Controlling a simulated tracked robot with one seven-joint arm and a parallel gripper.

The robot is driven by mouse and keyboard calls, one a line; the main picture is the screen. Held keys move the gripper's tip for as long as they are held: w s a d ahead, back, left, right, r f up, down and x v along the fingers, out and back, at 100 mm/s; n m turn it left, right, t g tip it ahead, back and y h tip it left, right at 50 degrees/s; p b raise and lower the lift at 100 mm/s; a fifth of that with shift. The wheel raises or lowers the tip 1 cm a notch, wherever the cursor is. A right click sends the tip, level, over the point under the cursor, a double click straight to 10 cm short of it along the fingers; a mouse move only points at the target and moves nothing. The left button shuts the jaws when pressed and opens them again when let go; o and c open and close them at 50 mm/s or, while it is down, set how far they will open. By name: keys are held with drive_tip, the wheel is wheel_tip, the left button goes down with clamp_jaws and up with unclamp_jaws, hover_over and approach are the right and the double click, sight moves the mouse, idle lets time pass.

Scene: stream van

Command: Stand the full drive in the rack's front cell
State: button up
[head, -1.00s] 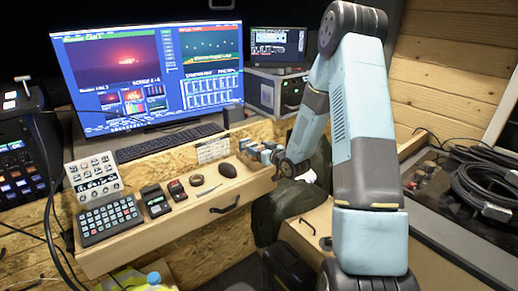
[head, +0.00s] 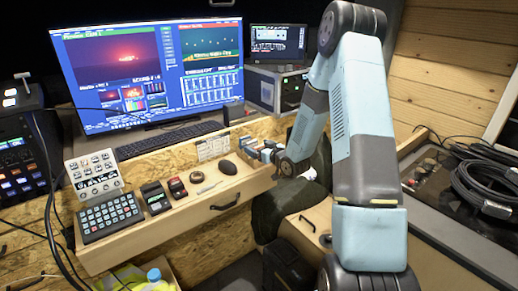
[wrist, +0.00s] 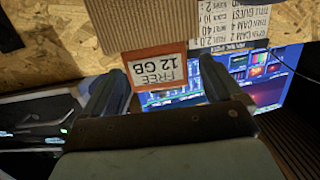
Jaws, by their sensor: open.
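My gripper (wrist: 160,78) is open, its two dark fingers spread in the wrist view. Between the fingertips shows an orange-edged block, which looks like a drive (wrist: 157,69), with a white label reading "FREE 12 GB". A gap shows on each side of it, so the fingers do not appear to close on it. In the head view my gripper (head: 278,157) is at the right end of the desk shelf, beside a small group of blue, red and pale upright items (head: 257,148). I cannot tell which of these is the rack, or make out its front cell.
Coiled cables (head: 485,185) lie at the right.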

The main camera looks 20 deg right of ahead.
drive_tip(key=v, duration=1.3)
drive_tip(key=shift+s+d, duration=0.15)
drive_tip(key=shift+s, duration=0.25)
